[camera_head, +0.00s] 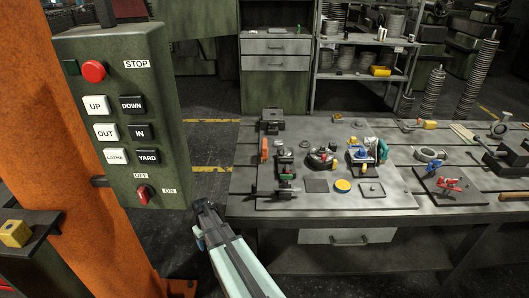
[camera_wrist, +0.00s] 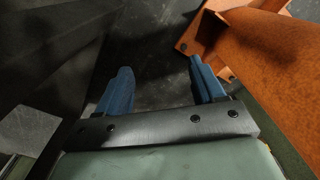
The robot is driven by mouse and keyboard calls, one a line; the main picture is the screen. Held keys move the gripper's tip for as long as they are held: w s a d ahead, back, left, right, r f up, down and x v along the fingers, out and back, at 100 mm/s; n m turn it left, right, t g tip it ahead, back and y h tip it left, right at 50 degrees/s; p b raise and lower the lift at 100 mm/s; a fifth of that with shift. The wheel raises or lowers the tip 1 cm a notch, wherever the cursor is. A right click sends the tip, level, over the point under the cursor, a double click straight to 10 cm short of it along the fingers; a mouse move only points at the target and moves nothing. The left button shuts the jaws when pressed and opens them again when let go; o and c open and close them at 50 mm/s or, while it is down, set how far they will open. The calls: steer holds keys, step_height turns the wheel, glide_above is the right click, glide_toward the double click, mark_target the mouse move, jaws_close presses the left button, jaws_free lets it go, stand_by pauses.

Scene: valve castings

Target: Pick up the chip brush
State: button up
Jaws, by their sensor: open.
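A pale, flat, brush-like thing (camera_head: 463,133) lies toward the right back of the workbench in the head view; it may be the chip brush, but it is too small to be sure. My gripper (camera_wrist: 162,84) shows in the wrist view with its two blue fingers apart and nothing between them. In the head view my arm rises from the bottom, and its dark end is by the bench's front left corner, far from the brush-like thing.
The grey workbench (camera_head: 245,185) holds several valve parts, a yellow-handled tool (camera_head: 427,124), a red part (camera_head: 449,184) and a vise-like block (camera_head: 510,155). A green control box (camera_head: 120,170) and an orange column (camera_head: 75,240) stand left of my arm. Shelves (camera_head: 350,75) stand behind.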

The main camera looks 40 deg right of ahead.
mark_target(264, 148)
steer(key=w+d+r+t+h, duration=0.1)
steer(key=w+d+r+t, duration=0.1)
steer(key=w+d+r, duration=0.6)
steer(key=w+d+r+t, duration=0.1)
steer(key=w+d+r, duration=0.5)
steer(key=d+r, duration=0.4)
steer(key=d+r+m, duration=0.1)
steer(key=d+r, duration=0.1)
steer(key=s+d+r+m+h, duration=0.1)
steer(key=d+r, duration=0.2)
steer(key=s+d+r+m, duration=0.1)
steer(key=d+r, duration=0.1)
steer(key=d, duration=0.1)
steer(key=shift+d+r, duration=0.2)
steer(key=shift+r, duration=0.1)
steer(key=s+d+r+m+h, duration=0.2)
steer(key=s+d+r+m, duration=0.35)
steer(key=d+r, duration=0.5)
steer(key=x, duration=1)
steer(key=d+x, duration=0.1)
steer(key=x, duration=0.4)
steer(key=shift+s, duration=0.3)
steer(key=shift+c, duration=0.3)
jaws_close()
